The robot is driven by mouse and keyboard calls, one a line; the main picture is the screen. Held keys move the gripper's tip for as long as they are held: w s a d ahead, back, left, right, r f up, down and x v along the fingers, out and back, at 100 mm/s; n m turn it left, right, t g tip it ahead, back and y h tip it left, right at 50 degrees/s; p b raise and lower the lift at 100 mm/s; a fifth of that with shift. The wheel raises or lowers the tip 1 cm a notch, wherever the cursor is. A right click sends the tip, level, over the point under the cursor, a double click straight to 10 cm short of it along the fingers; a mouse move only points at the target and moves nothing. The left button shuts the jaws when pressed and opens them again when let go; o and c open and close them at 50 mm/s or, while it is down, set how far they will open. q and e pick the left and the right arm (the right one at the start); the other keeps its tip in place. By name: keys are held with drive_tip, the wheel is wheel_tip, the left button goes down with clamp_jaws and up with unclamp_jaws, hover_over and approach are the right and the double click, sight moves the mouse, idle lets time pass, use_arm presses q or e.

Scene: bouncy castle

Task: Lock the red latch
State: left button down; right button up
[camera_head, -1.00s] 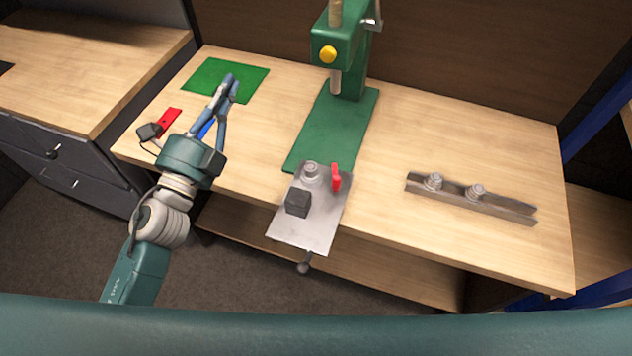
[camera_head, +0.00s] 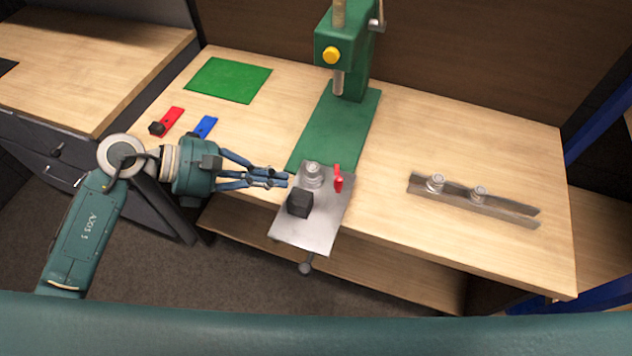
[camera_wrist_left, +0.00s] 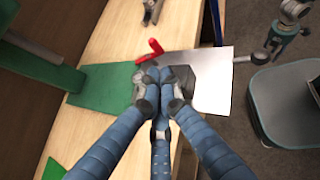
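The red latch (camera_head: 338,180) stands on the right side of a grey metal plate (camera_head: 318,230) at the table's front edge. A round metal fitting (camera_head: 313,174) and a black block (camera_head: 300,203) sit on the same plate. My left gripper (camera_head: 284,178) is just left of the plate, its fingers pointing right and drawn together. In the left wrist view the fingertips (camera_wrist_left: 158,84) meet with nothing seen between them. The red latch (camera_wrist_left: 151,52) shows beyond them, apart, and they partly hide the plate (camera_wrist_left: 222,62).
A green press (camera_head: 340,60) with a green base (camera_head: 335,130) stands behind the plate. A metal rail (camera_head: 470,200) lies at right. A green mat (camera_head: 227,80), a red piece (camera_head: 172,118) and a blue piece (camera_head: 205,127) lie at left. Bare tabletop separates plate and rail.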

sight(335, 188)
use_arm(q)
drive_tip(key=p+x, duration=0.3)
drive_tip(key=x, duration=0.6)
drive_tip(key=shift+d+r, duration=0.1)
drive_tip(key=shift+d, duration=0.05)
drive_tip(key=shift+w+d+f, duration=0.15)
drive_tip(key=shift+d+f, duration=0.15)
